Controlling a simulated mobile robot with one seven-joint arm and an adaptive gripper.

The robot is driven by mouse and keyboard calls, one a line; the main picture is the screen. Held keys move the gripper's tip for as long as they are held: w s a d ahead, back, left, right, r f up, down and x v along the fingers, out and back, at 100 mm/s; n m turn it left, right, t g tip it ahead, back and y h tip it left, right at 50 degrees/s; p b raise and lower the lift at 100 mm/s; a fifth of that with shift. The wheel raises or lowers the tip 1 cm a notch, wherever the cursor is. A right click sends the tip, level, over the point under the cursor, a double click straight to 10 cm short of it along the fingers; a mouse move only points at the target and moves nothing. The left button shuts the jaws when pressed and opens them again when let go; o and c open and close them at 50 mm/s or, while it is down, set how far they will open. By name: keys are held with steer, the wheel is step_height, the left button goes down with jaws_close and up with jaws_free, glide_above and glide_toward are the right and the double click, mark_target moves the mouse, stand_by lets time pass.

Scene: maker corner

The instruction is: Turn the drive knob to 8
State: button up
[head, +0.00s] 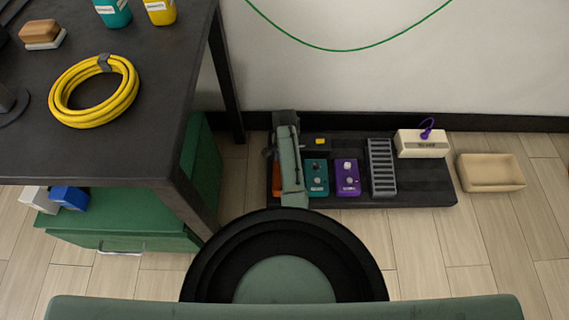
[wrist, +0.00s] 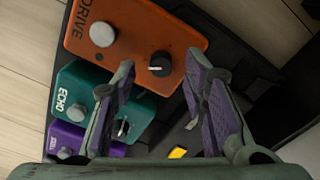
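The orange drive pedal (wrist: 135,40) fills the top of the wrist view, with its DRIVE lettering at the left. Its black drive knob (wrist: 161,63) carries a pale mark, and I cannot read any scale around it. A round silver footswitch (wrist: 102,34) sits on the same pedal. My gripper (wrist: 160,62) is open, with one finger on either side of the knob in the picture. I see no clear contact, and cannot tell how far above the knob the fingertips are. In the head view my arm hides most of the orange pedal (head: 277,180).
The teal ECHO pedal (head: 317,178) and purple pedal (head: 347,178) stand beside it on the dark pedalboard (head: 420,193). A dark workbench (head: 160,150) stands at the left.

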steer(key=shift+f, duration=0.9)
jaws_close()
